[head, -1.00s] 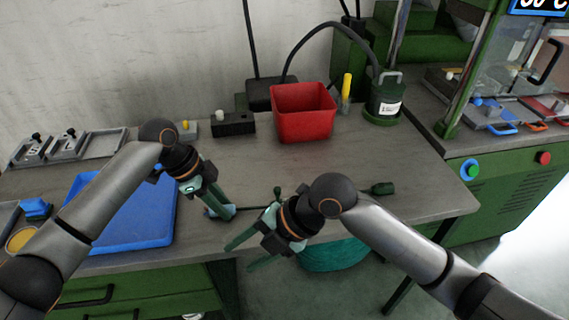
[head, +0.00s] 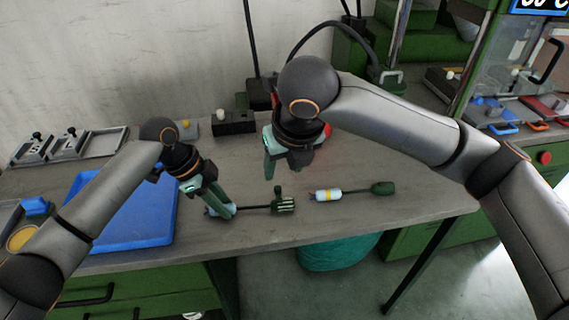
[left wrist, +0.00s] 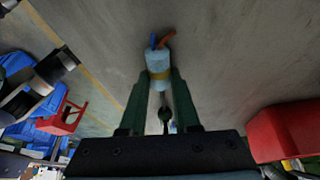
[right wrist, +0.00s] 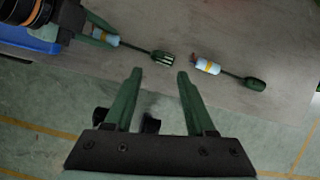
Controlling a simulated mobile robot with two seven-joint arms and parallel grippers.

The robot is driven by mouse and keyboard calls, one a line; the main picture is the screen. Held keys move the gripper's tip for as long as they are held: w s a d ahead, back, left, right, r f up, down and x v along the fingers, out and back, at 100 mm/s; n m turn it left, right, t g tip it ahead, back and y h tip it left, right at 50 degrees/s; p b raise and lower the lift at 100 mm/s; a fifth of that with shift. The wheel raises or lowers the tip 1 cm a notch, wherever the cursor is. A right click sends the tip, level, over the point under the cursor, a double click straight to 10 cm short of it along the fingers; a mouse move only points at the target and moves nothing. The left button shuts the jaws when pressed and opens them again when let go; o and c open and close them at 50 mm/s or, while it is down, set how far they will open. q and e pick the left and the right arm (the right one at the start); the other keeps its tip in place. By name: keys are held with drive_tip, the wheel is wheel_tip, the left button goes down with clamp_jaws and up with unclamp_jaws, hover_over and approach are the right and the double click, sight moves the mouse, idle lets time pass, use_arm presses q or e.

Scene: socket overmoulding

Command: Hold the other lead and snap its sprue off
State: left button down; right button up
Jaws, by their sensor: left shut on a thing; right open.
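My left gripper (head: 222,210) is shut on the light-blue sleeve (left wrist: 158,62) of one lead, at the table's front. From there its thin cable runs right to a ribbed dark green socket (head: 284,205). A short dark stub, seemingly the sprue (head: 278,190), stands up from that socket. A second lead (head: 328,194) lies to the right, with a yellow-banded light-blue sleeve and a plain dark green end (head: 382,188). My right gripper (head: 290,160) is open and empty, raised above the table behind the held lead's socket. Both leads show in the right wrist view, the socket (right wrist: 163,57) beyond the open fingers (right wrist: 160,78).
A blue tray (head: 150,237) lies left of the held lead. A black block (head: 233,125) stands at the back. The red bin is mostly hidden behind my right arm. A teal basket (head: 335,252) is under the table's front edge. Bare tabletop surrounds the second lead.

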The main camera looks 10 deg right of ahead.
sight(278, 188)
drive_tip(key=x, duration=1.1)
drive_tip(key=shift+f, duration=0.2)
drive_tip(key=shift+c, duration=0.2)
clamp_jaws()
idle(1.9)
drive_tip(key=shift+d, duration=0.25)
drive_tip(key=shift+r, duration=0.1)
drive_tip(key=shift+r, duration=3)
